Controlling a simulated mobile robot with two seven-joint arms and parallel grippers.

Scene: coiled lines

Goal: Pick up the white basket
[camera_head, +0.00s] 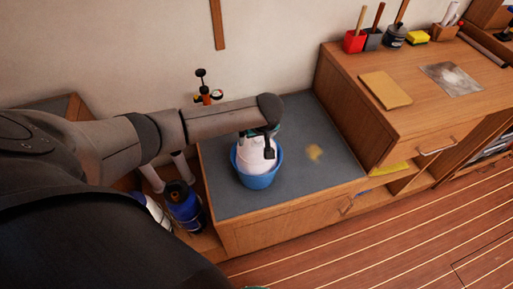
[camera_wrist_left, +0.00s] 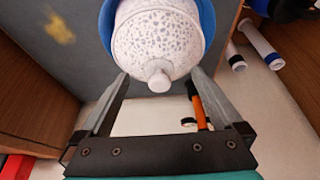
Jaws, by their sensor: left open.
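A white, rounded thing (camera_head: 253,158), the only match I see for the white basket, sits in a blue tub (camera_head: 264,181) on the grey-topped low cabinet. In the left wrist view the white basket (camera_wrist_left: 158,40) looks speckled, with a small knob towards me, and the blue tub's rim (camera_wrist_left: 207,22) curves behind it. My left gripper (camera_head: 269,148) is over the tub and partly hides the white thing. In the wrist view my left gripper (camera_wrist_left: 159,78) is open, one finger on each side of the knob end. I cannot tell whether the fingers touch it.
A blue canister (camera_head: 184,207) stands left of the cabinet. A higher wooden counter (camera_head: 425,105) at the right holds a tan folder (camera_head: 386,90) and a red cup (camera_head: 354,41). The grey top (camera_head: 335,165) right of the tub is bare except for a yellowish patch.

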